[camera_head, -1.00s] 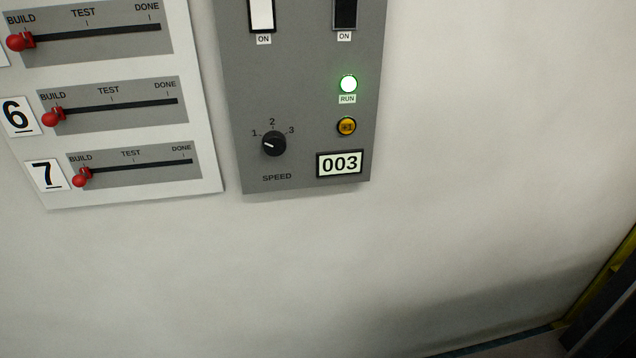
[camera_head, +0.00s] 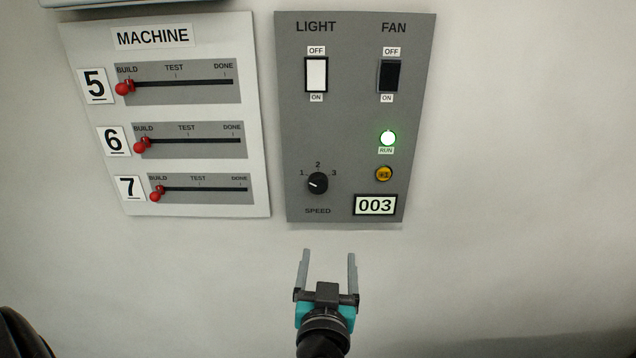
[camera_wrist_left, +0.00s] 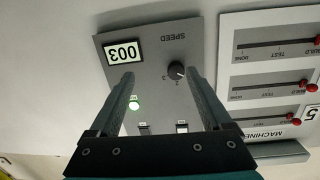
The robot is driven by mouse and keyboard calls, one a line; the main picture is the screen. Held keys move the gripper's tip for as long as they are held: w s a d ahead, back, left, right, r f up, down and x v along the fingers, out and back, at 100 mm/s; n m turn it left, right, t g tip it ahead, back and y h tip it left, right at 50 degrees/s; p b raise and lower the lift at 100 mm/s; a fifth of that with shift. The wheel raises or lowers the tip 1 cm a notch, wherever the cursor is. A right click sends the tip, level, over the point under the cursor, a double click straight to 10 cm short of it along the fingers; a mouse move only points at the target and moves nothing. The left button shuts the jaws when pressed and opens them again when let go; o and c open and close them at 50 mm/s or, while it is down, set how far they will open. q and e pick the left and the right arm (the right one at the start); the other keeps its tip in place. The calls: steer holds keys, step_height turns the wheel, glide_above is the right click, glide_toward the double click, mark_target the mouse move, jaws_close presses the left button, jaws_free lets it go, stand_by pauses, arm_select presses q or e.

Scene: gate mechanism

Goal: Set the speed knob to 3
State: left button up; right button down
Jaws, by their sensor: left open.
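The black speed knob (camera_head: 317,183) sits low on the grey control panel (camera_head: 345,120), with 1, 2 and 3 marked around its top. Its white pointer mark points left, on the side of 1. My left gripper (camera_head: 328,254) is open and empty, below the panel's lower edge in the head view, with both fingers pointing up toward it. In the left wrist view the knob (camera_wrist_left: 176,70) appears upside down, near the tip of the right-hand finger; my gripper (camera_wrist_left: 160,74) looks apart from it. My right gripper is not in view.
Beside the knob are a display reading 003 (camera_head: 375,205), a yellow button (camera_head: 384,174) and a lit green RUN lamp (camera_head: 388,138). Light (camera_head: 316,75) and fan (camera_head: 390,76) switches are above. A machine board (camera_head: 255,150) with red-handled sliders hangs left. The wall below is bare.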

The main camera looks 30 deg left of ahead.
arm_select(q)
step_height(320, 180, up, 4)
steer(key=s+a+r+n+y, duration=0.1)
steer(key=a, duration=0.1)
steer(key=p, duration=0.4)
glide_toward(318, 188)
steer(key=x, duration=0.7)
steer(key=shift+w, duration=0.15)
steer(key=shift+w+a, duration=0.4)
steer(key=shift+w, duration=0.15)
jaws_close()
